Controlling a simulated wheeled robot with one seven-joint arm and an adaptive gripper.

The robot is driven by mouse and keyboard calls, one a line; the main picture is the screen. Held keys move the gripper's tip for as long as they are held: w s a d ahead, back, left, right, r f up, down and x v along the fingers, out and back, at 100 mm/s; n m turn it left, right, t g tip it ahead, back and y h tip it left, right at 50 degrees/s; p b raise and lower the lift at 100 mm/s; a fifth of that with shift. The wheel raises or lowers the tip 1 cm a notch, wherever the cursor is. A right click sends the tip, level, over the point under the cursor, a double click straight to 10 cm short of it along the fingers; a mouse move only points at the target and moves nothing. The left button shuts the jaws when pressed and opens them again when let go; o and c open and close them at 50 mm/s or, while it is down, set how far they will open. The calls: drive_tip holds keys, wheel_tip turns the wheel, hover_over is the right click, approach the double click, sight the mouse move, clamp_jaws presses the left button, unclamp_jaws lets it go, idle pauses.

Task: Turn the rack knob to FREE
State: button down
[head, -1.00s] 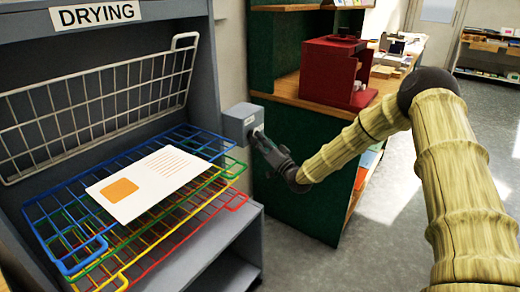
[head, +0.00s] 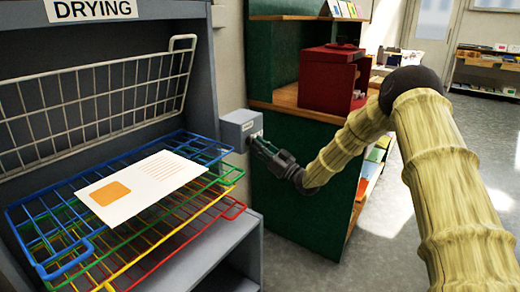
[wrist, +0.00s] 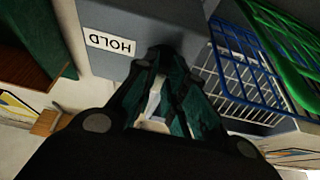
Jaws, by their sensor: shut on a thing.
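In the wrist view the box (wrist: 180,22) carries a white label reading HOLD (wrist: 110,43), upside down. My gripper (head: 258,145) reaches the face of the box and is shut on the knob.
Coloured wire shelves (head: 60,235) hold a white card (head: 145,188) with an orange patch. A white wire shelf (head: 100,105) is tilted up behind them. A green cabinet (head: 300,195) with a red machine (head: 330,80) stands close to the right of my gripper. Open floor (head: 390,235) lies beyond.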

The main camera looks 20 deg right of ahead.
drive_tip(key=shift+w+a+r, duration=0.15)
drive_tip(key=shift+w+r, duration=0.1)
drive_tip(key=shift+r, duration=0.35)
drive_tip(key=c, duration=1.5)
unclamp_jaws()
drive_tip(key=shift+f, duration=0.45)
drive_tip(key=shift+s+f, duration=0.1)
drive_tip(key=v, duration=1.2)
